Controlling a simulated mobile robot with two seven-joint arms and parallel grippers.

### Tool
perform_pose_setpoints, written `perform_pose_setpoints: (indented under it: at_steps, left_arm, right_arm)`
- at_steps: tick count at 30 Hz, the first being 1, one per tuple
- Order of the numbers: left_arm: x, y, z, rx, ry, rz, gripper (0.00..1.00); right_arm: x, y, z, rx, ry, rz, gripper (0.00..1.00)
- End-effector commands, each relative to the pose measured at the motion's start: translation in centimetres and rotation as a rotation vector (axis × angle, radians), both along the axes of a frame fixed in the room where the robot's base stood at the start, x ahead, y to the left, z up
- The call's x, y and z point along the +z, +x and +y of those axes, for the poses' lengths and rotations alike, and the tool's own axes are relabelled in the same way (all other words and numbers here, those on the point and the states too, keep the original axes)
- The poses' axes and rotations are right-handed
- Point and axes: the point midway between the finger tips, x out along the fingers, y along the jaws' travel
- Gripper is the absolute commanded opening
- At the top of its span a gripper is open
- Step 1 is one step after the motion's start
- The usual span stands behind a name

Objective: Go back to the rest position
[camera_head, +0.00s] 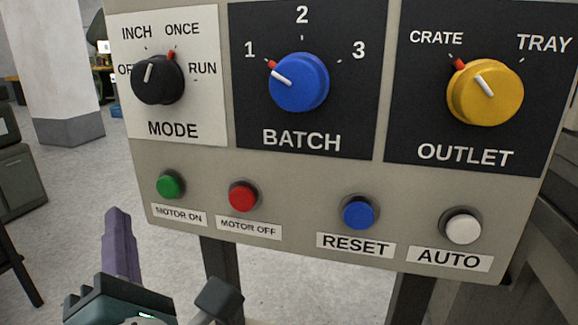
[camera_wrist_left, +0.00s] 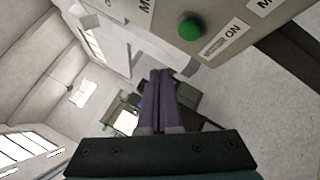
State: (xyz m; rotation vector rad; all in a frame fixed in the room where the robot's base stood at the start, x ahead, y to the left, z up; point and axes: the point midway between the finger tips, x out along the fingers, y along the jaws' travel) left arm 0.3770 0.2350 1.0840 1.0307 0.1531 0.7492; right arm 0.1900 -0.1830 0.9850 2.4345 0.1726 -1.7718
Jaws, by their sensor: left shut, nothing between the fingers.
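My left gripper (camera_head: 120,225) comes in at the bottom left of the head view, with its purple fingers pointing up. It is below and left of the control panel (camera_head: 300,190), apart from the green MOTOR ON button (camera_head: 170,185). In the left wrist view the purple fingers (camera_wrist_left: 161,80) are together with nothing between them. The green button also shows there (camera_wrist_left: 190,28), to the upper right of the fingertips. My right gripper is not in view.
The panel carries a black MODE knob (camera_head: 157,80), a blue BATCH knob (camera_head: 299,82) and a yellow OUTLET knob (camera_head: 485,92). Red (camera_head: 242,196), blue (camera_head: 358,213) and white (camera_head: 463,227) buttons sit below. A pillar (camera_head: 62,70) stands behind; open floor lies left of the panel.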

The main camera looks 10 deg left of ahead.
Motion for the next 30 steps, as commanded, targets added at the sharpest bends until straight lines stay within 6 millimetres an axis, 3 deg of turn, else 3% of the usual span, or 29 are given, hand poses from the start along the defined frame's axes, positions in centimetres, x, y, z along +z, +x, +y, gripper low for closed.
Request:
perform_pose_setpoints:
  at_steps: [2, 5, 9, 11, 15, 18, 22, 23, 25, 26, 27, 30]
  left_arm:
    - [-0.1, -0.6, 0.9, 0.019, -0.085, -0.031, 0.0]
    - [-1.0, -2.4, 3.3, 0.081, -0.37, -0.148, 0.0]
    - [-3.9, -7.0, 6.7, 0.287, -1.006, -0.489, 0.0]
    - [-5.3, -9.2, 7.0, 0.413, -1.282, -0.674, 0.0]
    - [-7.3, -13.1, 5.1, 0.769, -1.804, -1.105, 0.0]
    - [-7.3, -15.2, 2.3, 1.055, -2.046, -1.364, 0.0]
    - [-5.9, -17.2, -1.7, 1.455, -2.214, -1.627, 0.0]
    - [-5.4, -17.7, -2.7, -1.503, 2.156, 1.62, 0.0]
    - [-3.9, -18.8, -4.9, -1.546, 1.925, 1.527, 0.0]
    - [-2.3, -18.9, -5.4, -1.554, 1.879, 1.509, 0.0]
    - [-0.4, -18.8, -5.2, -1.551, 1.893, 1.517, 0.0]
    - [2.8, -18.8, -5.2, -1.551, 1.896, 1.519, 0.0]
  right_arm:
    - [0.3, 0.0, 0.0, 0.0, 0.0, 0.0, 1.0]
    - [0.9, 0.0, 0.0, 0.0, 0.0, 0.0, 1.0]
    - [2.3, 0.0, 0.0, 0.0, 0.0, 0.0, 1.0]
    - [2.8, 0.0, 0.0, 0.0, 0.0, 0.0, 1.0]
    - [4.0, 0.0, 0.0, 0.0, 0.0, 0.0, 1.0]
    - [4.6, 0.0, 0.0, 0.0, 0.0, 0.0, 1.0]
    - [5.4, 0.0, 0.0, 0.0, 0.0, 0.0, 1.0]
    - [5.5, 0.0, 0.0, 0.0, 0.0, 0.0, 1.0]
    - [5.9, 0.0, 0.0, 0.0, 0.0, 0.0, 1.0]
    - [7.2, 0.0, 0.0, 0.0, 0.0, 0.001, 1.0]
    - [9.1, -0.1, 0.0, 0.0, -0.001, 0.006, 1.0]
    - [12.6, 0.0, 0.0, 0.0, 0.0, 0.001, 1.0]
